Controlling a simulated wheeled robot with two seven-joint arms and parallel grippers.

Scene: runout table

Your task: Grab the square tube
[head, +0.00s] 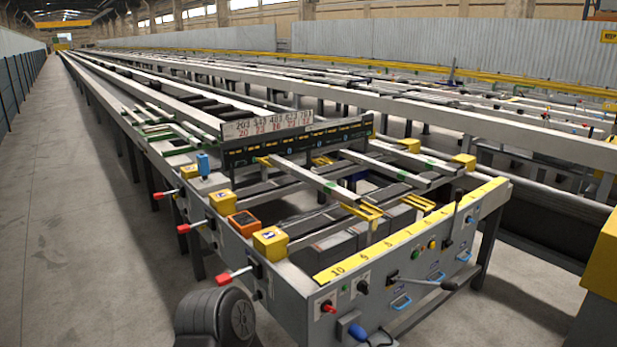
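Several long silver metal profiles lie lengthwise on the runout table. Three ends stick out toward me past the dark sign bar: a left one (318,181), a middle one (386,169) and a right one (420,159). The left one reaches nearest, its end by a yellow bracket (363,209). Green marks show on some of them. I cannot tell for sure which is the square tube. Neither of my grippers is in view; a dark rounded part, probably of my own arm, shows at the bottom left.
The table's near end has a grey control panel (385,285) with a yellow numbered strip (345,268), knobs and levers. Red-tipped levers (226,277) jut from its left side. A numbered board (268,124) stands across the profiles. Clear floor (75,220) lies left.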

